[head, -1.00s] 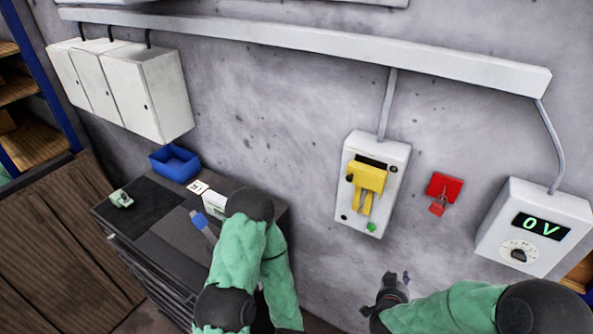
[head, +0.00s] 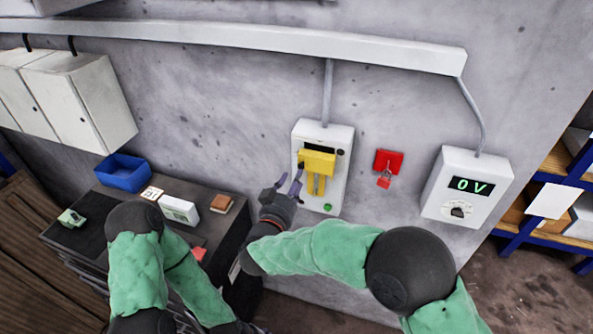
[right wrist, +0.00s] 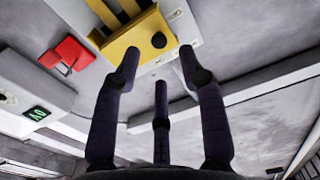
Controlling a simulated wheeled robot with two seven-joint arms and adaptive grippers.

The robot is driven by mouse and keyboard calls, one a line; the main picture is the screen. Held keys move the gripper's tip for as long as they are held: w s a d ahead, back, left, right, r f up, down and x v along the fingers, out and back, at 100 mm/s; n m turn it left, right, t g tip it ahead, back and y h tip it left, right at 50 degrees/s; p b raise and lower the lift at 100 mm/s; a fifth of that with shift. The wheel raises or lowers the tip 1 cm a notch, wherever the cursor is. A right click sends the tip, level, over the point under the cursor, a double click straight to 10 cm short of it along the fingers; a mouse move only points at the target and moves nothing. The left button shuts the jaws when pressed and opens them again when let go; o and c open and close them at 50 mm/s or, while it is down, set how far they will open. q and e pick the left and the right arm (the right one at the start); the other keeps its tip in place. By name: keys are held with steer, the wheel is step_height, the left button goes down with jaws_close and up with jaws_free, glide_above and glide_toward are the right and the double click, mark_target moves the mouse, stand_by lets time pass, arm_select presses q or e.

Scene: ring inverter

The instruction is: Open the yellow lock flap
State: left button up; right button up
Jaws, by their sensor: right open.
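The yellow lock flap (head: 318,162) sits on the front of a white wall box (head: 341,140), below a dark slot. Two yellow prongs hang under it and a black knob is at its left side. My right gripper (head: 288,181) is open and empty, just left of and below the flap. In the right wrist view the flap (right wrist: 128,42) lies beyond the spread fingers of my right gripper (right wrist: 155,68), with the black knob (right wrist: 158,40) between the tips. I cannot see clear contact. My left arm is low at the left; its gripper is not clearly visible.
A red padlock holder (head: 387,161) and a meter box (head: 467,187) reading 0 V are on the wall to the right. A green button (head: 327,208) is under the flap. A bench with a blue bin (head: 123,173) and small items stands left.

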mark_target(301, 167)
steer(key=shift+x, duration=2.4)
jaws_close()
